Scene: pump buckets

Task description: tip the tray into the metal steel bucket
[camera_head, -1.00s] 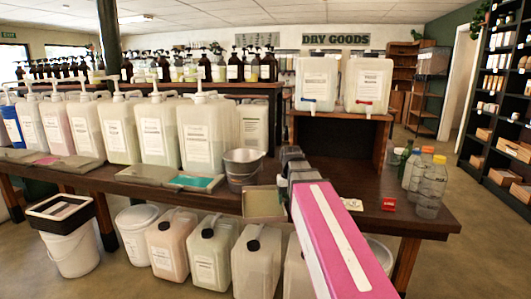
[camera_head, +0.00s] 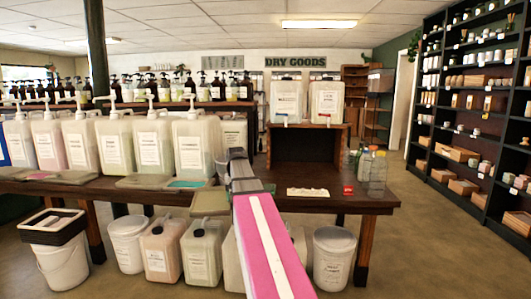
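A flat olive-brown tray (camera_head: 209,204) is at the front edge of the table, just left of my arm, and looks roughly level. My gripper (camera_head: 230,186) is at the tray's right side and appears to hold it; the fingers are largely hidden behind the wrist. The metal steel bucket cannot be made out now; my grey wrist and arm cover the part of the table right of the teal-topped tray.
White pump jugs (camera_head: 153,145) line the left of the dark table (camera_head: 330,203), with low drip trays (camera_head: 147,181) before them. Two dispensers (camera_head: 326,102) stand on a wooden box. Clear bottles (camera_head: 377,175) are at the right. Floor containers (camera_head: 334,258) sit below.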

